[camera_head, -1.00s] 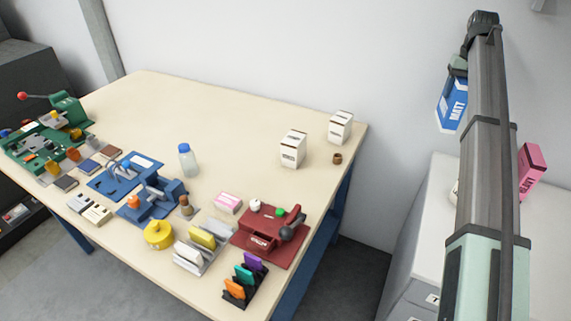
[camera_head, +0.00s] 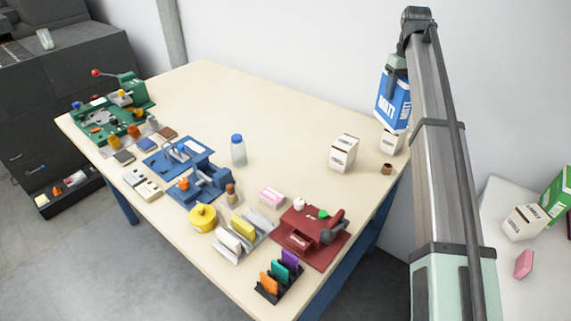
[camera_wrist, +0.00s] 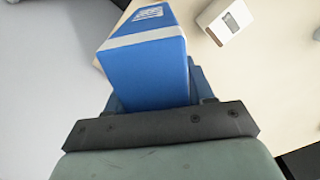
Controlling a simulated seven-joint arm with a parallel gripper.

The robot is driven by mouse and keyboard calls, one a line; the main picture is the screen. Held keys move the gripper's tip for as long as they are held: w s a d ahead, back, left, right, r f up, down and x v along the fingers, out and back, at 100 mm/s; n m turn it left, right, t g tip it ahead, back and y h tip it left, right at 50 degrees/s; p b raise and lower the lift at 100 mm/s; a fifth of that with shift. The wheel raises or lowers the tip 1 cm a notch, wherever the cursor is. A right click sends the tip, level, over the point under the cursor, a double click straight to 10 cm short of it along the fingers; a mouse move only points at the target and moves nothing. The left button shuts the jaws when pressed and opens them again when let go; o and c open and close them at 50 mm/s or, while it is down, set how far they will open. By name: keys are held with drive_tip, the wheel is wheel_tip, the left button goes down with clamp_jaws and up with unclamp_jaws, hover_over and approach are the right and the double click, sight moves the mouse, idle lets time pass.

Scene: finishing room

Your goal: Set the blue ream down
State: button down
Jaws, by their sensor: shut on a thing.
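The blue ream (camera_head: 392,100) is a blue and white packet with "MATT" on its side. My gripper (camera_head: 395,68) is shut on its upper part and holds it upright in the air, near the right back end of the table (camera_head: 290,110). In the wrist view the blue ream (camera_wrist: 148,65) sits between the jaws (camera_wrist: 160,100), with the table's edge and a white box below. Part of the ream's top is hidden by the gripper.
Two white boxes (camera_head: 344,152) (camera_head: 391,141) and a small brown cup (camera_head: 387,168) stand at the table's right end. A blue-capped bottle (camera_head: 238,152) stands mid-table. Several tools crowd the front. The table's back middle is clear. A white cabinet (camera_head: 495,200) stands right, holding boxes.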

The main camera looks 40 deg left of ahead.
drive_tip(key=s+a+n, duration=0.7)
drive_tip(key=s+a, duration=1.6)
drive_tip(key=a, duration=0.2)
wheel_tip(320, 180, down, 15)
drive_tip(key=shift+d+f, duration=0.1)
drive_tip(key=shift+d, duration=0.05)
drive_tip(key=shift+c, duration=2.1)
unclamp_jaws()
wheel_tip(320, 180, up, 12)
